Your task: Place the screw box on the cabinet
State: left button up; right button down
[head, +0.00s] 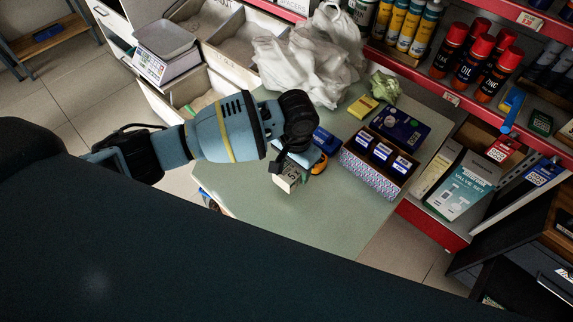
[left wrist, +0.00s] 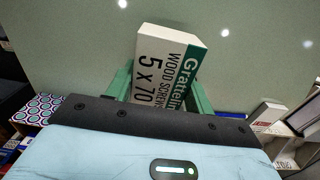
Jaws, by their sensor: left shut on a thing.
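The screw box (head: 286,180) is a small white and green carton. In the left wrist view it (left wrist: 163,68) reads "WOOD SCREWS 5 x 70". My left gripper (head: 293,163) is shut on it, with the green fingers on either side of the box in the left wrist view. The box hangs at the gripper over the green-topped counter (head: 300,215); I cannot tell the gap beneath. A dark unit with a wooden top (head: 560,238) stands at the lower right; I cannot tell whether it is the cabinet. My right gripper is not in view.
A patterned box of blue packs (head: 372,180), a dark blue box (head: 400,128), a yellow pack (head: 363,106) and a white bag (head: 315,60) crowd the counter's back and right. Red-edged shelves (head: 450,98) hold cans. The counter's front part is clear.

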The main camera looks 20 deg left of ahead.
aim_at(286, 165)
pick_arm(q)
jog(key=shift+w+a, duration=0.4)
jog(key=shift+a, duration=0.15)
jog(key=shift+w+a+f, duration=0.15)
jog(key=shift+w+a, duration=0.15)
jog(key=shift+a, duration=0.25)
jog(key=shift+w+a+f, duration=0.1)
jog(key=shift+w+a, duration=0.2)
jog(key=shift+a, duration=0.2)
notch_tip(286, 165, down, 3)
jog(key=shift+s+d+r+b, duration=0.1)
jog(key=shift+r+b, duration=0.1)
jog(key=shift+b, duration=0.1)
jog(key=shift+f, duration=0.25)
jog(key=shift+f, duration=0.15)
jog(key=o, duration=1.3)
jog(key=shift+c, duration=0.2)
